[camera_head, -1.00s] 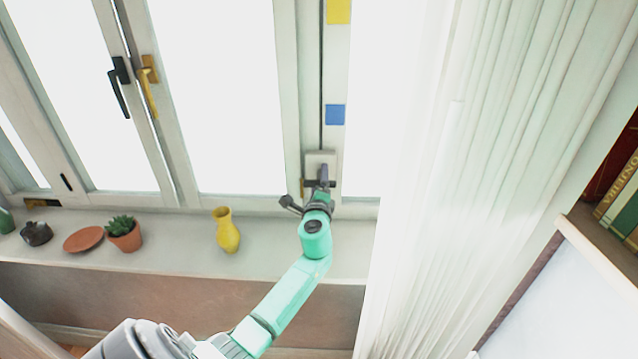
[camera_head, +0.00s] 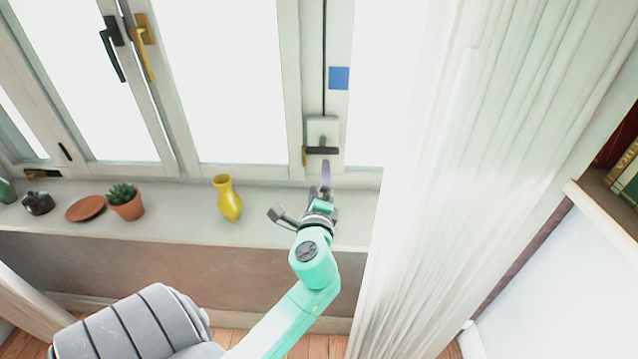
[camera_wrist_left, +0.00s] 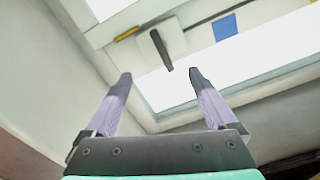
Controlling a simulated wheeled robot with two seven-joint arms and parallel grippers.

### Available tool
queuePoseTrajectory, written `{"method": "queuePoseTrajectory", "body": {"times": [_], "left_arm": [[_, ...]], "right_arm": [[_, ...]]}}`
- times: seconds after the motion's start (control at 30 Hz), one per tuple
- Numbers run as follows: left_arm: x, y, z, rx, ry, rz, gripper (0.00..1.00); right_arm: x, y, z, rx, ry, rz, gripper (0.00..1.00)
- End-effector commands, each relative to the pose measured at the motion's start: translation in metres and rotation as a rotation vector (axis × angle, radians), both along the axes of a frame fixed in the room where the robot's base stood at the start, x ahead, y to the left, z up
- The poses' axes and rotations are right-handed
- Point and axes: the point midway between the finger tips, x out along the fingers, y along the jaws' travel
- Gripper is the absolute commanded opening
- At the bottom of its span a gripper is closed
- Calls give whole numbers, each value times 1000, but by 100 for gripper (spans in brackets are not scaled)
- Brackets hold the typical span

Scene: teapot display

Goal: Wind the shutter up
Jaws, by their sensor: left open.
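The shutter winder is a pale box (camera_head: 322,130) with a dark handle (camera_head: 322,150) on the window post, and a dark strap line runs up from it. In the left wrist view the dark handle (camera_wrist_left: 161,50) sticks out from the box, beyond and between the fingertips. My left gripper (camera_head: 326,172) is just below the handle in the head view, apart from it. In the left wrist view the left gripper (camera_wrist_left: 160,75) is open with nothing between its fingers. My right gripper is in neither view.
A yellow vase (camera_head: 228,198), a potted succulent (camera_head: 126,202), a terracotta saucer (camera_head: 85,208) and a dark pot (camera_head: 38,202) stand on the sill. A pale curtain (camera_head: 470,180) hangs on the right. A blue square (camera_head: 339,78) is above the winder.

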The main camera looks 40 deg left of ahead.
Motion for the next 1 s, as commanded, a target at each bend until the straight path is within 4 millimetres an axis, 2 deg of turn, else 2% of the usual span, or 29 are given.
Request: {"method": "queuePoseTrajectory", "body": {"times": [0.03,0.1,0.3,0.37,0.47,0.57,1.0], "left_arm": [[0,0,0,0,-1,0,79],[0,0,-3,-13,-23,4,55],[-8,-6,-8,-194,-191,13,55],[-11,-10,-7,-243,-213,5,55],[-11,-12,0,-279,-221,-1,55],[-1,-4,6,-279,-219,2,55],[86,63,6,-279,-219,3,55]], "right_arm": [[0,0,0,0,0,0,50],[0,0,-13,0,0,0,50],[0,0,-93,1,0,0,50],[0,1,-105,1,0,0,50],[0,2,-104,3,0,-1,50],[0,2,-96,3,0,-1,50],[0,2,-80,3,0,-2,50]]}}
